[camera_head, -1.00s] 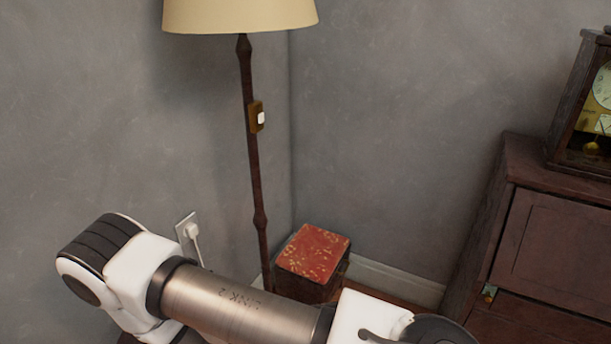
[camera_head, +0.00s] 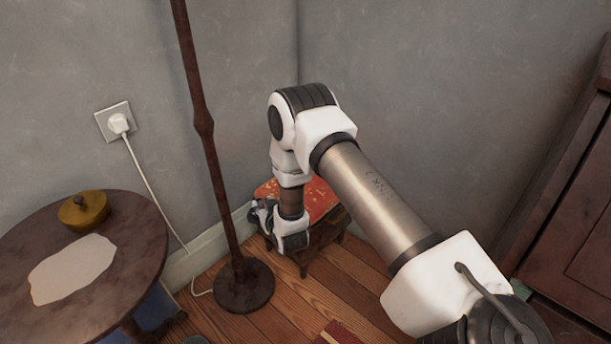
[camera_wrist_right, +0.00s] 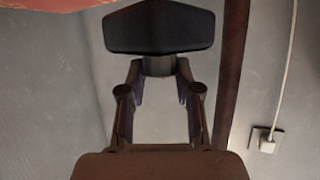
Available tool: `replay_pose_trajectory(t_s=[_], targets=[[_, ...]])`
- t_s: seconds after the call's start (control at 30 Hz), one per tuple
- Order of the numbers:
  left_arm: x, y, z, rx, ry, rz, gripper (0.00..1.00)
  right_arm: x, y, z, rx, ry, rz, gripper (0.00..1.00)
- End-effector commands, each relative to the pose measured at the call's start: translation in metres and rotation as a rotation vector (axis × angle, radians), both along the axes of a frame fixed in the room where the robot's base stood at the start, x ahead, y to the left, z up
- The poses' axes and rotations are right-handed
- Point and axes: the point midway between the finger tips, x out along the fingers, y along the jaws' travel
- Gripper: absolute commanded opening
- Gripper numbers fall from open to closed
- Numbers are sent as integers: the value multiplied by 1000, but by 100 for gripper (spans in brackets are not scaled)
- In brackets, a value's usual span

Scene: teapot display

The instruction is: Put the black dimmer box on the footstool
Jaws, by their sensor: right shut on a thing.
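The footstool (camera_head: 322,200) has a red patterned top and dark legs. It stands in the corner, partly hidden by my right arm. In the right wrist view its red top edge (camera_wrist_right: 40,4) shows at the upper left. My right gripper (camera_wrist_right: 158,68) is shut on a small stub of a black box-like thing (camera_wrist_right: 160,28), which I take for the black dimmer box. In the head view my right wrist is at the left side of the footstool, and the held box is not clear there. My left gripper is out of view.
A floor lamp's round base (camera_head: 243,287) and pole (camera_head: 212,150) stand left of the footstool. A round table (camera_head: 130,250) with a yellow lidded pot (camera_head: 84,209) is at the left. A plug with a cord (camera_head: 118,123) is on the wall. A dark cabinet (camera_head: 565,200) is at the right.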

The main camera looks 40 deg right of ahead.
Motion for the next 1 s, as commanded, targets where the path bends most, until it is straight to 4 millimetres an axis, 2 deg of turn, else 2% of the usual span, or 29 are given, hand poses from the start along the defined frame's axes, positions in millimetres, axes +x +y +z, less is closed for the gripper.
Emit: replay_pose_trajectory(t_s=[0.03, 0.17, 0.27, 0.6, 0.7, 0.9, 1.0], targets=[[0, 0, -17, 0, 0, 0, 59, 4, -9, -15, -2, -3, -9, 0], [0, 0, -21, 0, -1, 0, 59, 8, -23, -18, -1, -2, -20, 0], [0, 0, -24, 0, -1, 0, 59, 11, -43, -19, -2, -2, -23, 0], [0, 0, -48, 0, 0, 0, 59, 30, -134, -29, -3, -3, -22, 0], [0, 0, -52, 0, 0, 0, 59, 33, -153, -30, -3, -1, -20, 0], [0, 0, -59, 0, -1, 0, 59, 38, -175, -32, -3, 0, -20, 0], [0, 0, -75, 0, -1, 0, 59, 38, -174, -58, -3, 4, -17, 0]])
